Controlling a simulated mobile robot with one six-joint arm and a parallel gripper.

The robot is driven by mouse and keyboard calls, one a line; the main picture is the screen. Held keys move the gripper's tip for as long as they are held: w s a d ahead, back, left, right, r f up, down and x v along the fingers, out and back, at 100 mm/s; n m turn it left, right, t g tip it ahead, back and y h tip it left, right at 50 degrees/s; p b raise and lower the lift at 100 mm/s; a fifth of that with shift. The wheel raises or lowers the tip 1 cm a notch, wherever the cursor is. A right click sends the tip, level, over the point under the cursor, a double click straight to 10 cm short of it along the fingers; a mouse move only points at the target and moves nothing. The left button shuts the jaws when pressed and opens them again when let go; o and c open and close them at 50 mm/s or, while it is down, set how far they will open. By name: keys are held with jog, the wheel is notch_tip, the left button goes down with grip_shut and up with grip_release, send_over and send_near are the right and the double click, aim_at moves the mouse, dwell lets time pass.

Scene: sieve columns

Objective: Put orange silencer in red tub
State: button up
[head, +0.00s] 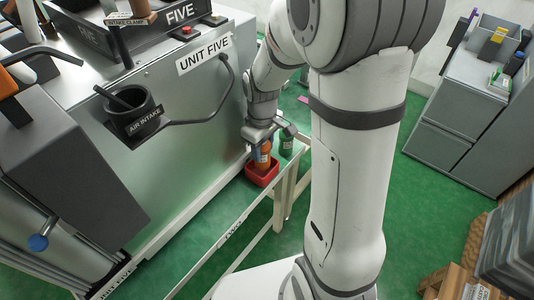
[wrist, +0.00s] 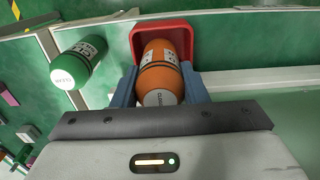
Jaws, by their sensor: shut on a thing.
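My gripper (wrist: 160,88) is shut on the orange silencer (wrist: 162,62), with a blue-grey finger on each side of it. The silencer is an orange cylinder with a white label and a pale end facing the wrist camera. The red tub (wrist: 138,36) lies right beyond it, and the silencer's far end is within the tub's outline. In the head view the orange silencer (head: 264,157) stands roughly upright under my gripper (head: 263,138), its lower end at the red tub (head: 262,176). I cannot tell whether it touches the tub's bottom.
A green silencer (head: 286,142) stands close to the right of the tub; it also shows left of the tub in the wrist view (wrist: 76,62). A pale rail frame (head: 283,190) runs beside the tub. The grey UNIT FIVE cabinet (head: 200,120) is on the left.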

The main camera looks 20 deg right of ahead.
aim_at(262, 156)
notch_tip(262, 156, down, 3)
jog(key=shift+r, duration=0.1)
jog(key=shift+a+f, duration=0.2)
jog(key=shift+f, duration=0.1)
jog(key=shift+f, duration=0.1)
jog(key=o, duration=1)
